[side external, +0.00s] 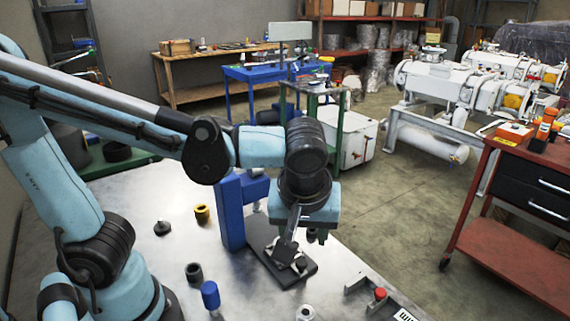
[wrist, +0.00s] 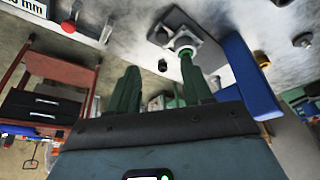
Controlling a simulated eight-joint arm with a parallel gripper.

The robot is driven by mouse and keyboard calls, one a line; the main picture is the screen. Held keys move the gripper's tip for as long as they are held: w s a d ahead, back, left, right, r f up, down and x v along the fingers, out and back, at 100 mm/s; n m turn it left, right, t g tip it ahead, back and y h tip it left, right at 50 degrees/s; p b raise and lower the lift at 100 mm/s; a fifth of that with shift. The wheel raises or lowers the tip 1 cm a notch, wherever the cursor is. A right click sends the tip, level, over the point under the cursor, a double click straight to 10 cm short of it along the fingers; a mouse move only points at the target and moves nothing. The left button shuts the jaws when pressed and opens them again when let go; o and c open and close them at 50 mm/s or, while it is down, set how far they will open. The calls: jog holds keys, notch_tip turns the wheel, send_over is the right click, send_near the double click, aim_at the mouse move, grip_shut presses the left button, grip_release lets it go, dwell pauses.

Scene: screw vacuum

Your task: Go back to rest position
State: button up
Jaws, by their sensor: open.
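My gripper (side external: 303,243) hangs at the end of my blue arm, over the black base plate (side external: 268,262) on the grey work table. In the wrist view my gripper (wrist: 157,72) shows two dark green fingers spread apart, with nothing between them. A small metallic fixture (side external: 297,262) sits on the plate, close below the fingers. In the wrist view the fixture (wrist: 183,40) has a pale round top, and one fingertip overlaps its edge; I cannot tell whether they touch.
A blue upright bracket (side external: 232,212) stands beside the plate. On the table (side external: 150,255) are a yellow ring (side external: 202,214), a blue-capped piece (side external: 210,296), black parts (side external: 194,273) and a red knob (side external: 380,294). A red tool cart (side external: 500,252) stands right.

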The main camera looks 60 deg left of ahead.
jog(key=a+m+t+h, duration=0.3)
jog(key=a+m+t, duration=0.1)
jog(key=a+m, duration=0.5)
jog(key=shift+w+a+m, duration=0.2)
jog(key=shift+w+m, duration=0.1)
jog(key=shift+w, duration=0.1)
jog(key=shift+f, duration=0.1)
dwell(0.8)
